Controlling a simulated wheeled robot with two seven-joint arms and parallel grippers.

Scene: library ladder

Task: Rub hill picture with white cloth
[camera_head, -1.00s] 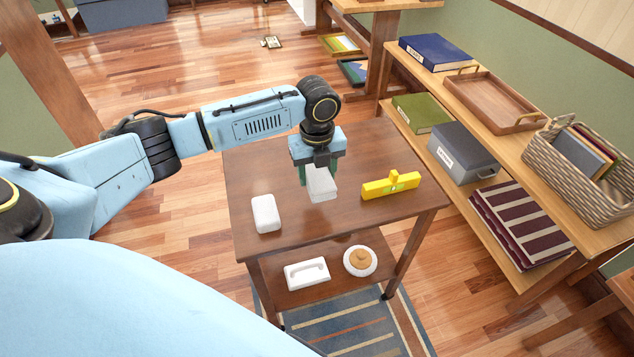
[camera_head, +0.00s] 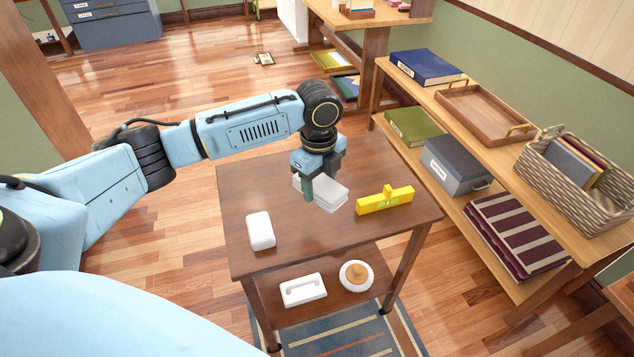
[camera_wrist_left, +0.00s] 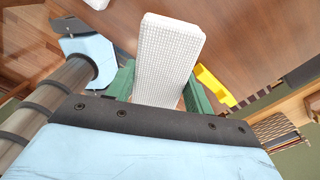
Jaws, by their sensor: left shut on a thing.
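The white cloth (camera_head: 328,194), a folded pad with a waffle weave, is held between the green fingers of my left gripper (camera_head: 309,186), low over the brown cart top. I cannot tell whether it touches the top. In the left wrist view the cloth (camera_wrist_left: 168,58) sticks out from between the fingers. Two flat pictures lie under the far table: one yellow-green (camera_head: 330,61) and one blue-green (camera_head: 347,84). They are too small to tell which shows a hill. My right gripper is not in view.
The cart (camera_head: 285,258) also holds a white block (camera_head: 260,231) and a yellow level (camera_head: 385,200). A shelf with a tray (camera_head: 487,110) and basket (camera_head: 570,190) stands right. Floor behind is mostly clear.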

